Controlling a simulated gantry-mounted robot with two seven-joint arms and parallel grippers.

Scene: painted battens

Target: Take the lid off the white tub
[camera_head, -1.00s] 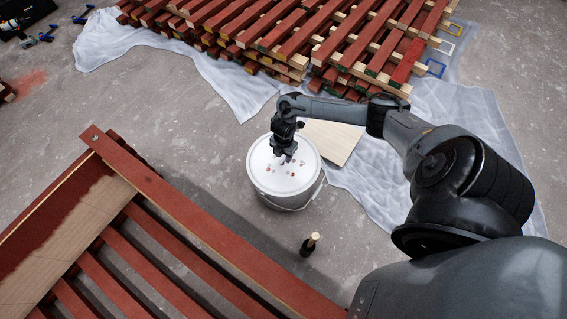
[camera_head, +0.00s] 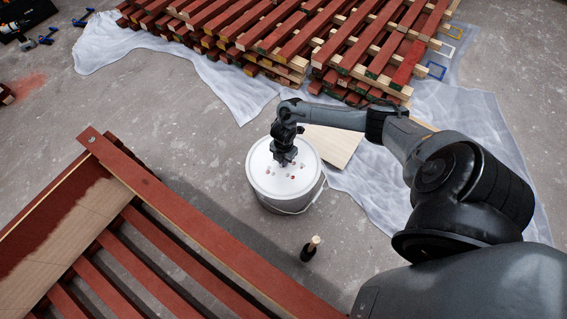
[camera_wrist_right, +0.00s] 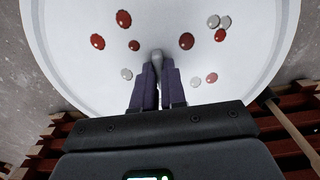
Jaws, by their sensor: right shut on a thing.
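The white tub (camera_head: 283,202) stands on the concrete floor in the middle of the head view, with its lid (camera_head: 262,176) on top. The lid has several red and grey spots. My right gripper (camera_head: 284,160) is over the lid, pointing down. In the right wrist view the lid (camera_wrist_right: 90,70) fills most of the picture. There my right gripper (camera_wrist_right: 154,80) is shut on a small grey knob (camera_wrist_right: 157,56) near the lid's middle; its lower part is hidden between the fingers. I cannot see a gap between lid and tub. My left gripper is not in view.
A dark bottle-like object with a pale top (camera_head: 311,247) stands right of the tub's front. A red slatted frame (camera_head: 180,205) fills the lower left. Stacked red battens (camera_head: 300,40) lie behind on a white sheet (camera_head: 225,85). A pale board (camera_head: 333,143) lies behind the tub.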

